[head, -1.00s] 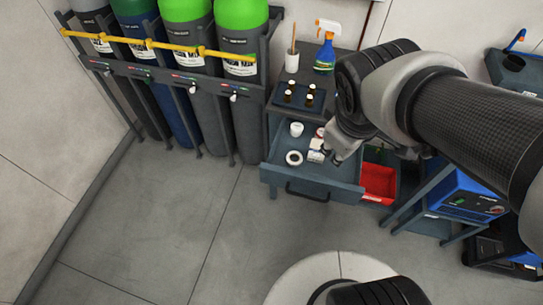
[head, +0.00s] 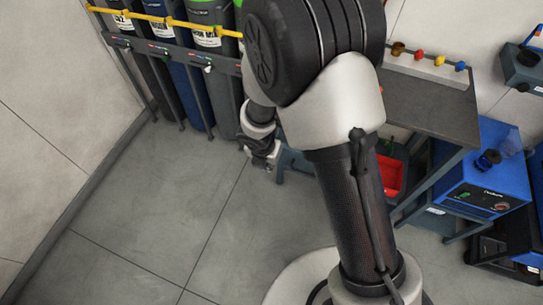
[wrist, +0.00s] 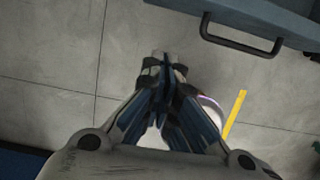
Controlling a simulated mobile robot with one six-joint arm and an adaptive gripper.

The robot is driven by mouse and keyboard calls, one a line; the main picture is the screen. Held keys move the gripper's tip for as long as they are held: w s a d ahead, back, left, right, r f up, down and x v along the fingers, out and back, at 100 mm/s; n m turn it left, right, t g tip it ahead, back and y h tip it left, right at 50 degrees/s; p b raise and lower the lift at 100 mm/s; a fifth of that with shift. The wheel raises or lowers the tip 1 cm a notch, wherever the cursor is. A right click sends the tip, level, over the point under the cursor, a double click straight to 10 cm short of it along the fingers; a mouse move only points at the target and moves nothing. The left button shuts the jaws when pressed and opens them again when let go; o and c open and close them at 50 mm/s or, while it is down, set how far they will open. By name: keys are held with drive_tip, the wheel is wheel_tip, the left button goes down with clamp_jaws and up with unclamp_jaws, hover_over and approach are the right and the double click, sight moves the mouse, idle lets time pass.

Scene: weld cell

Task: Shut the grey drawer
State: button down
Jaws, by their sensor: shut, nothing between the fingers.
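The grey drawer's front panel (wrist: 285,20) crosses the top right of the wrist view, with its dark bar handle (wrist: 240,46). In the head view my arm hides most of the drawer; only a small blue-grey part (head: 296,163) shows beside my wrist. How far out it stands cannot be told from this view now. My gripper (wrist: 163,62) is shut and empty. It is over the floor, apart from the handle, which lies up and to the right in the wrist view. The gripper also shows in the head view (head: 262,160), left of the drawer.
Gas cylinders (head: 207,75) stand in a rack on the left. A red bin (head: 390,175) sits right of my arm, under the dark bench top (head: 430,105). A blue welding machine (head: 480,185) stands farther right. The floor (head: 150,210) at front left is clear.

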drive_tip(key=w+d+f+b, duration=0.2)
drive_tip(key=w+f+b, duration=0.2)
drive_tip(key=f, duration=0.4)
drive_tip(key=shift+w+f, duration=0.25)
drive_tip(key=shift+w, duration=0.65)
drive_tip(key=shift+d, duration=0.1)
